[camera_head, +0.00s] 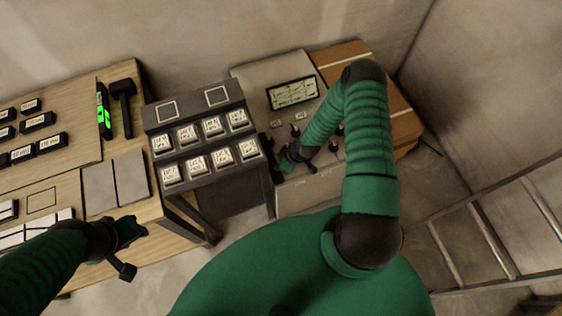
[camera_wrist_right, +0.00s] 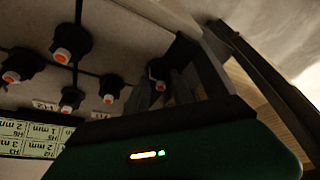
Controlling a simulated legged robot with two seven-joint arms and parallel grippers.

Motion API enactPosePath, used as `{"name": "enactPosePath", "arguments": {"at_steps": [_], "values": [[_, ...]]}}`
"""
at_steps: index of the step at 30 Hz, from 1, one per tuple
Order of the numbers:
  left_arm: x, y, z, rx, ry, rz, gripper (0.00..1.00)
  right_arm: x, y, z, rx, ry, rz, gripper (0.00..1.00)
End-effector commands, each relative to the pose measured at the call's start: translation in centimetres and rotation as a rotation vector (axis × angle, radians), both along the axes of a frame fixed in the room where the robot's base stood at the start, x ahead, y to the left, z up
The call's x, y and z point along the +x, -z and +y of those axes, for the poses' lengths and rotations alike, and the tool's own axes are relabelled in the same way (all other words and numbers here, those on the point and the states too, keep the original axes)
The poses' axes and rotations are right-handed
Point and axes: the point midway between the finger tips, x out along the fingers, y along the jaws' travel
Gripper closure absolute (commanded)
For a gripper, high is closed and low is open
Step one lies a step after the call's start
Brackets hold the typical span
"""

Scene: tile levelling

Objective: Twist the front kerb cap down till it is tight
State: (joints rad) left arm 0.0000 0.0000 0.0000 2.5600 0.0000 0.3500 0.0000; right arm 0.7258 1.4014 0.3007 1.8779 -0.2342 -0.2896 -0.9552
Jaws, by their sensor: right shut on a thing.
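Several black caps with orange and white tops stand on dark joint lines of the pale slab (camera_head: 310,195). In the right wrist view, one cap (camera_wrist_right: 158,73) is at the fingers of my right gripper (camera_wrist_right: 178,84), at the slab's edge. My right gripper is shut on this cap, which the fingers partly hide. In the head view, my right gripper (camera_head: 283,163) is at the slab's left front side, where the cap is hard to make out. My left gripper (camera_head: 128,250) hangs over the wooden bench's front edge; its jaw opening is unclear.
A screen (camera_head: 292,93) with a table of values sits on the slab's back part. A dark rack (camera_head: 220,135) of labelled white blocks stands left of it. A black mallet (camera_head: 122,100) and green level (camera_head: 103,112) lie on the bench. A ladder-like frame (camera_head: 490,235) is at right.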

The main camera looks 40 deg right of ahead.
Motion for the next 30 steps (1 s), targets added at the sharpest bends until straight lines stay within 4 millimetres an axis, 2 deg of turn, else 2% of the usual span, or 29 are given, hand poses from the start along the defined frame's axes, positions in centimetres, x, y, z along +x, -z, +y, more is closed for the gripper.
{"name": "enactPosePath", "arguments": {"at_steps": [18, 30], "values": [[0.0, -0.86, 0.0, 0.0, 0.0, 0.0, 0.64, 0.19, -0.14, 0.26, -0.003, 0.528, -0.006, 1.0], [0.0, -0.97, 0.0, 0.0, 0.0, 0.0, 0.64, 0.28, -0.14, 0.3, -0.002, 0.68, -0.009, 1.0]]}}
